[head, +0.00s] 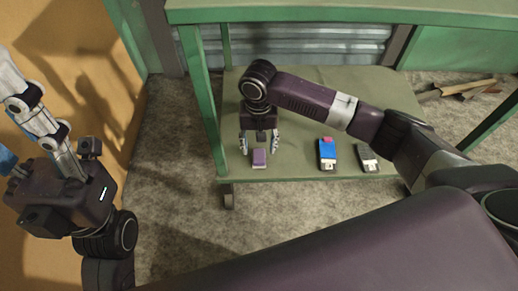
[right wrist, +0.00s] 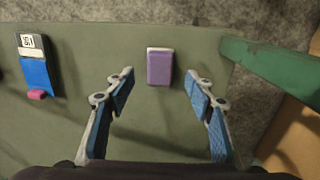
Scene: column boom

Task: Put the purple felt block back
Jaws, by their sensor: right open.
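The purple felt block (head: 259,158) lies on the green lower shelf (head: 300,172), near its front edge. It has a pale strip along one end and also shows in the right wrist view (right wrist: 160,68). My right gripper (head: 259,147) is open and empty over the shelf. In the right wrist view its two blue-padded fingers (right wrist: 158,80) are spread apart, with the block between and just beyond their tips, not touched. My left gripper (head: 30,125) is at the left edge, away from the shelf, partly cut off; its opening is unclear.
A blue item with a pink piece (head: 327,153) lies right of the block, and also in the right wrist view (right wrist: 34,72). A dark grey item (head: 367,157) lies farther right. A green post (head: 200,95) stands left of my right gripper. A green upper top (head: 340,12) overhangs the back.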

